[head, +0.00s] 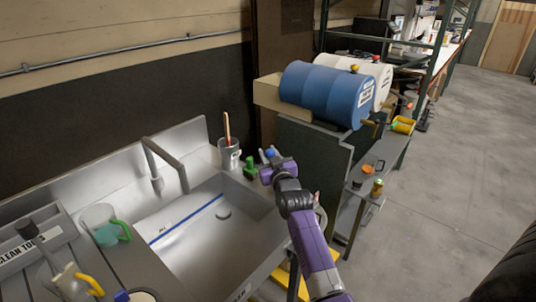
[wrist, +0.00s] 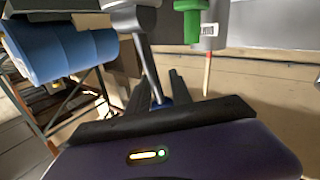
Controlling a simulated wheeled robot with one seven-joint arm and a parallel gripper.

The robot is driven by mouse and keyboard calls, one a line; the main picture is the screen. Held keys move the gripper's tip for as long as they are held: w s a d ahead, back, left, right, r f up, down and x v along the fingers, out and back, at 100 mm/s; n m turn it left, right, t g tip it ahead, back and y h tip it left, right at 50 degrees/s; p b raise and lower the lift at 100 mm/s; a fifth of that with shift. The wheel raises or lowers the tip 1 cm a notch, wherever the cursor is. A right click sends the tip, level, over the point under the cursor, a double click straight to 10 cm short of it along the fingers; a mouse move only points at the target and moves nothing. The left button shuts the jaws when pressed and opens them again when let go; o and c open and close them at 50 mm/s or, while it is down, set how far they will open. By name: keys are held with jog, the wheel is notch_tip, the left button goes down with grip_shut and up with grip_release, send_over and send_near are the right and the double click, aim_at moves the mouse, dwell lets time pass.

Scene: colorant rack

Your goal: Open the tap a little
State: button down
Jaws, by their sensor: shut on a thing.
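The sink's grey spout (head: 168,162) arches over the basin in the head view. A small blue tap handle (head: 270,152) and a green handle (head: 250,168) stand at the basin's back right corner. My gripper (head: 268,172) is at the blue handle, just right of the green one. In the wrist view, a grey bar runs to a blue end (wrist: 160,101) between the fingers of my gripper (wrist: 162,88), which is shut on it. The green piece (wrist: 188,20) shows apart, above. The exact finger contact is partly hidden. I see no water flowing.
A grey pot (head: 229,155) with a wooden-handled tool stands behind the handles. A blue drum (head: 325,94) and a white drum (head: 375,75) lie on a stand at right. A clear jug (head: 103,224) stands left of the basin (head: 205,245). The floor at right is open.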

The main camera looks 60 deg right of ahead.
jog(key=shift+f, duration=0.1)
jog(key=shift+s+f+b, duration=0.1)
jog(key=shift+b, duration=0.45)
jog(key=shift+s+a+m+h+b, duration=0.1)
jog(key=shift+s+m+h+b, duration=0.25)
jog(key=shift+b, duration=0.85)
jog(key=b, duration=0.2)
jog(key=s+m+t+h+b, duration=0.1)
jog(key=b, duration=0.1)
jog(key=shift+a+r+b, duration=0.15)
jog(key=shift+r+b, duration=0.1)
jog(key=shift+b, duration=0.1)
jog(key=shift+s+a+r+m+t+h+b, duration=0.1)
jog(key=shift+s+r+m+t+h+b, duration=0.35)
jog(key=shift+h+b, duration=0.35)
jog(key=c, duration=1.5)
grip_release()
